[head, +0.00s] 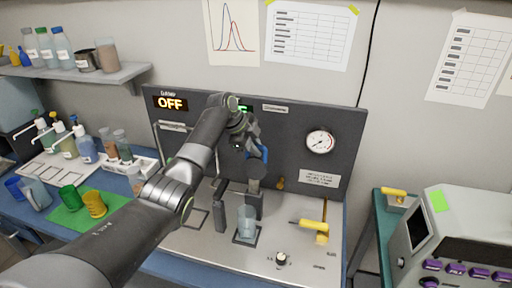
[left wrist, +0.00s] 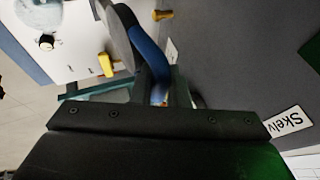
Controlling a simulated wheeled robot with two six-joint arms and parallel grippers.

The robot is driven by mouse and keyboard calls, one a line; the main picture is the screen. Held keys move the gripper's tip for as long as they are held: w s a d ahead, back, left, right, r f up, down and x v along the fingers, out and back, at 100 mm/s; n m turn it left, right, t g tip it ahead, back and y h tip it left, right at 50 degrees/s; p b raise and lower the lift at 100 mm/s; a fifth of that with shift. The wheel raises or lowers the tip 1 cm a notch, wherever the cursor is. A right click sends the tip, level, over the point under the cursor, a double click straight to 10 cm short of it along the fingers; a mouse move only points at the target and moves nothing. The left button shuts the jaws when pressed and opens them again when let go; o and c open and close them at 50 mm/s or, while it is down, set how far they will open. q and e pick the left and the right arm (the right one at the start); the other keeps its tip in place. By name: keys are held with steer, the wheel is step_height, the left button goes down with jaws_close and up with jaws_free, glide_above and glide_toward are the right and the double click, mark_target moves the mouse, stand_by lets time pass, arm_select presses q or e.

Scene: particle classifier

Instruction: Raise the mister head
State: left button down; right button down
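The mister head is most likely the dark grey round piece (head: 256,171) with a blue handle (head: 263,153), raised above a clear cup (head: 246,222) on the bench machine. In the left wrist view a grey disc (left wrist: 116,32) shows beside the blue curved handle (left wrist: 150,52). My left gripper (head: 250,146) is at the handle. Its fingers in the left wrist view (left wrist: 158,88) are close together with the blue handle between them, so it looks shut on it. The exact contact is partly hidden. My right gripper is in no view.
The machine's back panel (head: 352,130) carries a gauge (head: 320,142) and an OFF display (head: 170,103). A yellow lever (head: 313,226) and a knob (head: 281,258) are on the deck to the right. Coloured cups stand on a green mat (head: 76,222) at the left.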

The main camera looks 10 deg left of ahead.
arm_select(q)
steer(key=c, duration=1.5)
jaws_free()
steer(key=shift+f, duration=0.1)
steer(key=shift+o, duration=0.5)
steer(key=shift+s+f, duration=0.1)
steer(key=shift+s, duration=0.1)
steer(key=shift+a+r+b, duration=0.2)
steer(key=shift+r+b, duration=0.15)
steer(key=shift+r, duration=0.25)
steer(key=r, duration=0.1)
steer(key=a+r+b, duration=0.1)
steer(key=r, duration=0.1)
steer(key=shift+a, duration=0.1)
steer(key=s+b+v, duration=0.1)
steer(key=b+v, duration=0.2)
steer(key=v, duration=1)
steer(key=shift+s+a, duration=0.15)
steer(key=shift+s, duration=0.05)
